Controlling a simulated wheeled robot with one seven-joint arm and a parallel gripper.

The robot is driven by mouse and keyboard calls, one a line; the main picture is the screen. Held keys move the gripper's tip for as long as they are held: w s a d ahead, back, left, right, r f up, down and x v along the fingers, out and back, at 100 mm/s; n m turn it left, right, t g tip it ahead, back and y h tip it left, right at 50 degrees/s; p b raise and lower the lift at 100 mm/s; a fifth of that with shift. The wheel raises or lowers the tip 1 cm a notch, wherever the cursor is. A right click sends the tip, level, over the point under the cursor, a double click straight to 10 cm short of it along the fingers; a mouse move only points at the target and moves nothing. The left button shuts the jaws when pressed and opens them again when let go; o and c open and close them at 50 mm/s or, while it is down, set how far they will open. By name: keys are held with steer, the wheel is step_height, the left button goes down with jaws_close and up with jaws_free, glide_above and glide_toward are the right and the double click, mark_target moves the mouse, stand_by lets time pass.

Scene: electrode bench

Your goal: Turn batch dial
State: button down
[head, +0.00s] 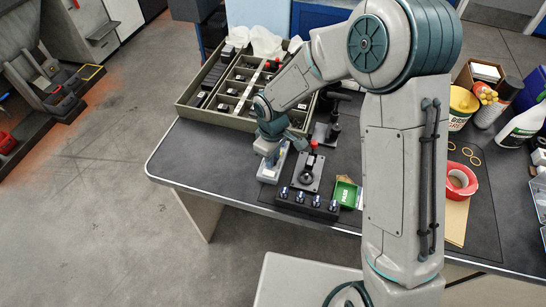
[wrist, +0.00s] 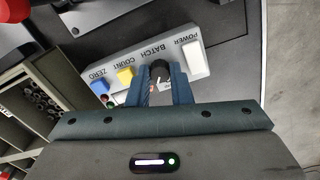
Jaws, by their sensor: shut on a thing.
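A grey control box (wrist: 148,58) is in the wrist view, labelled POWER, BATCH, COUNT and ZERO. The dark round batch dial (wrist: 159,69) is by the BATCH label. My gripper (wrist: 162,80) is shut on this dial, with one blue finger on each side of it. A white power switch (wrist: 197,58), a yellow button (wrist: 125,75) and a blue button (wrist: 100,87) sit on the same box. In the head view the box (head: 270,171) is on the bench under my gripper (head: 268,152), and the dial is hidden there.
A divided tray (head: 190,109) of small parts stands behind the box. A black strip with several knobs (head: 306,203), a small lever press (head: 308,172) and a green tray (head: 345,193) are close on the right. The bench top (head: 205,155) left of the box is clear.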

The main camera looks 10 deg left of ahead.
stand_by(0.3)
steer(key=c, duration=1.3)
jaws_free()
